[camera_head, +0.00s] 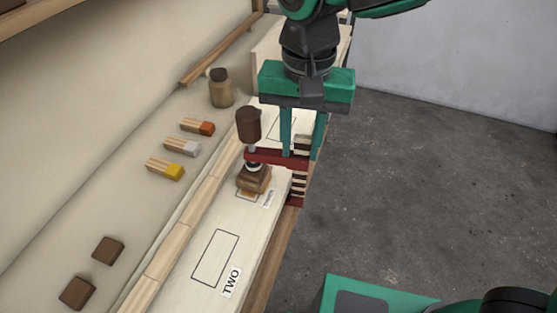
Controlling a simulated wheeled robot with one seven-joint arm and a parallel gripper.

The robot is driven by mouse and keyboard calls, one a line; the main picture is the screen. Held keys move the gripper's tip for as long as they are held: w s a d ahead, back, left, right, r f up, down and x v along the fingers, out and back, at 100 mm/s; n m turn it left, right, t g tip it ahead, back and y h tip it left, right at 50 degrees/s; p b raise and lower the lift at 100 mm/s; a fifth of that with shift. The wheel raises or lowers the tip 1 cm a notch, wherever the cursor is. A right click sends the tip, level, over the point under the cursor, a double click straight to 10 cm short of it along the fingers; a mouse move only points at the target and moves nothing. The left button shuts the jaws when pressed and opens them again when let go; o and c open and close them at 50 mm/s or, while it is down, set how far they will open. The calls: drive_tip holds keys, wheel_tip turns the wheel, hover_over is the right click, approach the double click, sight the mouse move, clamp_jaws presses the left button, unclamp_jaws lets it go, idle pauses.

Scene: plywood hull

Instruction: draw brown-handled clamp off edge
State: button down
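The clamp has a brown handle (249,125) standing upright on a grey screw and a red upper bar (272,157). Its screw end is over a wooden block (254,179) on the pale plank's edge. A dark and light striped upright and a lower red jaw (295,201) show at the plank's right side. My gripper (302,156) points down at the clamp's right end, one teal finger on each side of the striped upright. The fingers are apart, with gaps visible beside the upright; their tips are partly hidden, and I cannot tell whether they touch the clamp.
The pale plank (194,271) bears an outlined rectangle and a "TWO" label. On the beige surface left lie orange, white and yellow-ended brushes or blocks (166,169), brown blocks (108,250) and a jar (221,89). Open grey floor (430,190) lies right of the edge.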

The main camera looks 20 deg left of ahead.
drive_tip(key=shift+d, duration=0.25)
drive_tip(key=shift+s+d+r, duration=0.1)
drive_tip(key=shift+s+d, duration=0.05)
drive_tip(key=shift+d, duration=0.9)
drive_tip(key=shift+s+d+r, duration=0.1)
drive_tip(key=shift+s+d, duration=0.05)
drive_tip(key=shift+d, duration=1.05)
drive_tip(key=shift+s+d, duration=0.2)
drive_tip(key=shift+d, duration=2.15)
drive_tip(key=shift+r, duration=0.2)
wheel_tip(320, 180, up, 17)
idle(0.9)
drive_tip(key=shift+f, duration=0.1)
